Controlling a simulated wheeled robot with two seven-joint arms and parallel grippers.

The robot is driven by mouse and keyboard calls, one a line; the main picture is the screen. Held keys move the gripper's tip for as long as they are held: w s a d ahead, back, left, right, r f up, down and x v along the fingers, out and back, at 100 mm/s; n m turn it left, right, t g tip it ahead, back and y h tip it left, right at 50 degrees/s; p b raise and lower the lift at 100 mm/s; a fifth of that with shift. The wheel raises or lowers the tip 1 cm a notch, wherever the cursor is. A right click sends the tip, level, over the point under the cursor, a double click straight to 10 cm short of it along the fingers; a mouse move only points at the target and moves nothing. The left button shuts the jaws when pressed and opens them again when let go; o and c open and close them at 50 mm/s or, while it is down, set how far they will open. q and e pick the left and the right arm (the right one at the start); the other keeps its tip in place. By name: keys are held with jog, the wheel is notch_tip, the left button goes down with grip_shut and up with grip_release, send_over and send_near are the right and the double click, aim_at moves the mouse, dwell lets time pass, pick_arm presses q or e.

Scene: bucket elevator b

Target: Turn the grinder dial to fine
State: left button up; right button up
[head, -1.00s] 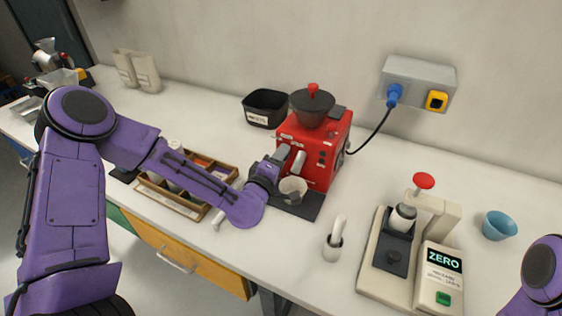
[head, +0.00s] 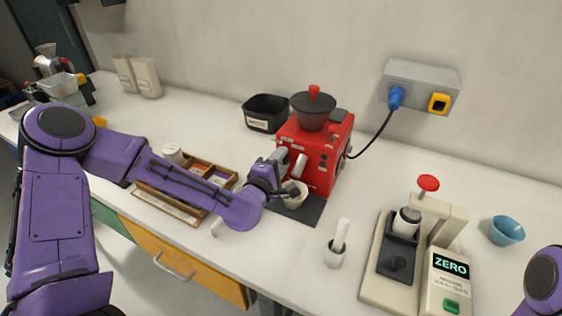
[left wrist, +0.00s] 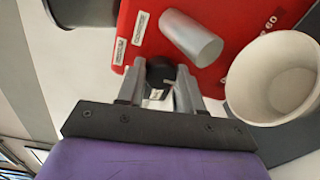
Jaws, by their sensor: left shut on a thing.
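The red grinder (head: 318,157) stands against the wall on the counter, with a dark hopper (head: 312,109) on top. My left gripper (head: 281,158) is at the left part of the grinder's front. In the left wrist view its two grey fingers (left wrist: 158,92) are closed around the dark dial (left wrist: 160,70) on the red face. A pale mark shows between the fingers; the dial's setting cannot be read. Small white labels (left wrist: 130,42) sit on the face beside the dial. My right gripper is out of view; only part of my right arm shows at the right edge.
A grey spout (left wrist: 190,38) and a white cup (left wrist: 275,78) are close beside the gripper. A divided wooden tray (head: 205,174) lies under my left forearm. A brush holder (head: 335,256) and a scale (head: 445,285) stand to the right.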

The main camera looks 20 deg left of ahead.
pick_arm(q)
jog(key=shift+f, duration=0.15)
jog(key=o, duration=1)
jog(key=shift+s, duration=0.1)
jog(key=shift+o, duration=0.2)
jog(key=s+p, duration=0.5)
jog(key=s, duration=0.5)
jog(key=shift+s+r, duration=0.25)
jog(key=shift+r, duration=0.1)
